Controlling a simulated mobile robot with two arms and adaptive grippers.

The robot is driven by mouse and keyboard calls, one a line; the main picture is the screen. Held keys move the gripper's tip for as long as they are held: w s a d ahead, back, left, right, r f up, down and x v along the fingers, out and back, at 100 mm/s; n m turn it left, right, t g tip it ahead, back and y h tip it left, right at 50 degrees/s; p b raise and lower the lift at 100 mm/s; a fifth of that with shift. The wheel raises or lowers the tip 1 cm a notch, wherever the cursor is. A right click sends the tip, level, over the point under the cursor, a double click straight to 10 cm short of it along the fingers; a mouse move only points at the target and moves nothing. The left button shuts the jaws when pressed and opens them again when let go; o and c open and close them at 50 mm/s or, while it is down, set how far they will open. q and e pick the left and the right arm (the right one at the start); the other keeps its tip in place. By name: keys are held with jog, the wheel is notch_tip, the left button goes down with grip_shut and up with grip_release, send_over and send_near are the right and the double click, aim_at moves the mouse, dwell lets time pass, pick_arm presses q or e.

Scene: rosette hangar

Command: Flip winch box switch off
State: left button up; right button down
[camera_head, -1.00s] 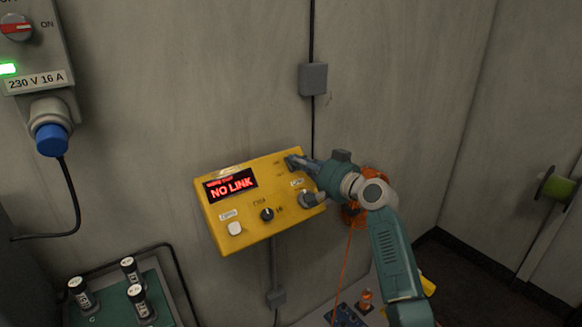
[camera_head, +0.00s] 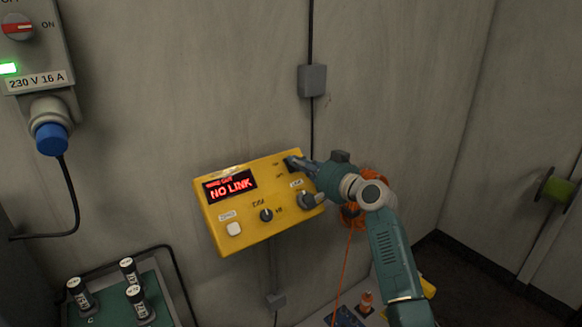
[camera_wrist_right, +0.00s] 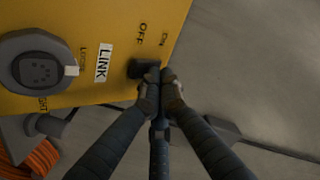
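The yellow winch box (camera_head: 247,214) is mounted tilted on the grey wall, with a red display (camera_head: 230,187) reading "NO LINK". Its small black switch (camera_wrist_right: 143,68) sits near the box edge in the right wrist view, beside the OFF and ON labels. Which way it is set I cannot tell. My right gripper (camera_head: 302,164) reaches the box's upper right corner. In the wrist view its fingertips (camera_wrist_right: 161,88) are close together, right at the switch's lower right, seemingly touching it. No grip around the switch shows. My left gripper is out of view.
A round dark knob (camera_wrist_right: 40,72) sits beside the LINK label, close to my right fingers. The box also has a small black knob (camera_head: 266,215) and a white button (camera_head: 234,229). Labelled cylinders (camera_head: 137,299) stand at lower left.

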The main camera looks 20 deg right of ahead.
jog(key=shift+a+f, duration=0.15)
jog(key=shift+f, duration=0.45)
jog(key=shift+s+r, duration=0.1)
jog(key=shift+r, duration=0.1)
jog(key=shift+r, duration=0.1)
jog(key=shift+s+d+r+p, duration=0.1)
jog(key=shift+s+r+p, duration=0.05)
jog(key=shift+r+p, duration=0.4)
jog(key=shift+s+d+r+p, duration=0.15)
jog(key=shift+r+p, duration=0.15)
jog(key=shift+p, duration=0.35)
jog(key=shift+s+d+r+p, duration=0.25)
jog(key=shift+s+r+p, duration=0.3)
jog(key=shift+r, duration=0.1)
jog(key=shift+s+d+r+p, duration=0.2)
jog(key=shift+s+r+p, duration=0.35)
jog(key=shift+r, duration=0.05)
